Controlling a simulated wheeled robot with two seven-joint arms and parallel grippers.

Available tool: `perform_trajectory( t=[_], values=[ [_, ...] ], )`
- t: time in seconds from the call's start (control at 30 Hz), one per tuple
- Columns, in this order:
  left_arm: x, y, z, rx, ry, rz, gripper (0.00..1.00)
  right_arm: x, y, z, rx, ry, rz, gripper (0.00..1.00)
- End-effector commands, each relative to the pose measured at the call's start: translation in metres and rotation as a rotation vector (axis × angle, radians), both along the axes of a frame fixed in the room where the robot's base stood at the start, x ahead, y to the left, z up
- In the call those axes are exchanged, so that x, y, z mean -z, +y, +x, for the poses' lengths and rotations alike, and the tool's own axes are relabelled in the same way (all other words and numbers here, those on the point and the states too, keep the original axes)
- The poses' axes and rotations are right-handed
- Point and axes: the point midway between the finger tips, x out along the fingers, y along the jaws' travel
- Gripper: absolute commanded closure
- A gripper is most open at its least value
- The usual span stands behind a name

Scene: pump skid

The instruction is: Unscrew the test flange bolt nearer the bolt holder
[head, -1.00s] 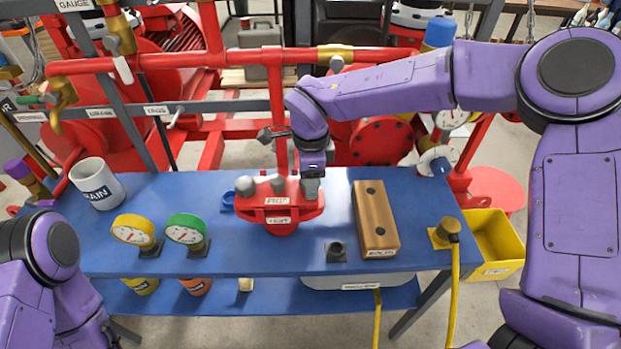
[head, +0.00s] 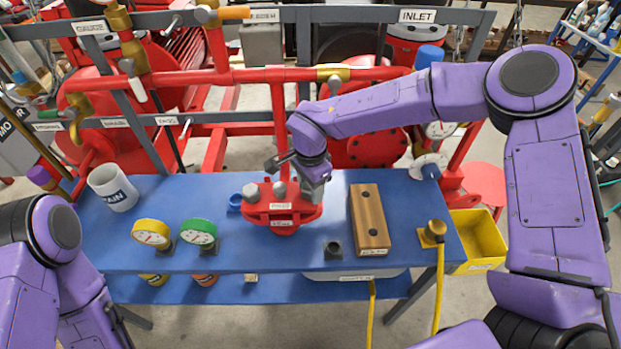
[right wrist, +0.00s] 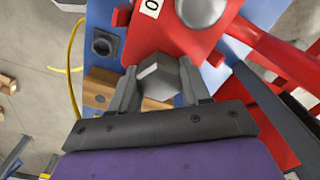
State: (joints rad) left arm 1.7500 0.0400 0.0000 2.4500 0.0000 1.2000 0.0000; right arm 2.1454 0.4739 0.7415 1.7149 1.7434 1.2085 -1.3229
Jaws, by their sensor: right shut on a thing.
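The red test flange (head: 283,214) stands on the blue table with grey bolt heads on top; it also shows in the right wrist view (right wrist: 165,40). Two bolts, the left one (head: 250,192) and the middle one (head: 279,189), are uncovered. My right gripper (head: 315,190) is at the flange's right side, the side nearer the wooden bolt holder (head: 368,225). In the right wrist view its fingers (right wrist: 160,76) are shut around a grey hex bolt head (right wrist: 158,82). The bolt's shank is hidden. My left gripper is out of view.
A yellow gauge (head: 151,233) and a green gauge (head: 199,232) stand at the table's front left, with a white mug (head: 113,189) behind. A small dark socket (head: 333,250) and a brass fitting (head: 433,233) flank the holder. Red pipes run behind.

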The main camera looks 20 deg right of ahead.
Motion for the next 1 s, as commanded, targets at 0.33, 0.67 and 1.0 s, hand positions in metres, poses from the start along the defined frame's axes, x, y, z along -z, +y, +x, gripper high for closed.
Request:
perform_trajectory(
  t=[0.33, 0.67, 1.0],
  values=[
    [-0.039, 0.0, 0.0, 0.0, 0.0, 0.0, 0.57, -0.005, 0.0, 0.0, -0.228, 0.001, 0.001, 0.85],
    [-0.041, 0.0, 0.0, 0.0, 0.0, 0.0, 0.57, 0.0, 0.0, 0.0, -0.741, -0.001, 0.001, 0.85],
    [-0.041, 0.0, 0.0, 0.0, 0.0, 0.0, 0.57, 0.0, 0.0, 0.0, -0.777, -0.002, 0.0, 0.23]
  ],
)
